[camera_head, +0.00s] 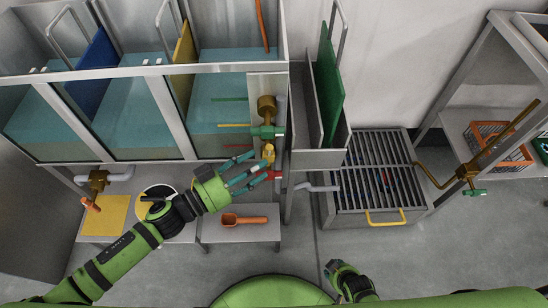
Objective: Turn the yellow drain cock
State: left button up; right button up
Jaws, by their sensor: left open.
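The yellow drain cock (268,153) sits on the pipework at the right front corner of the water tanks, below a green valve (268,132) and a brass fitting (266,106). My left gripper (258,167) is open, with its teal fingers spread and pointing right, just left of and slightly below the yellow cock. I cannot tell whether a fingertip touches it. A small red part (274,174) shows by the lower fingertip. My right gripper (345,274) is low in the view, far from the cock; its fingers are not clear.
Glass-fronted tanks (120,120) stand behind my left arm. An orange scoop (244,220) lies on a low shelf below. A slatted grate (380,175) with a yellow handle stands right. A rack (450,115) at far right holds an orange crate (505,135). The floor between is clear.

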aim_at(270, 158)
pick_arm(q)
jog(key=x, duration=0.5)
jog(key=shift+a, duration=0.1)
jog(key=shift+c, duration=0.4)
grip_shut()
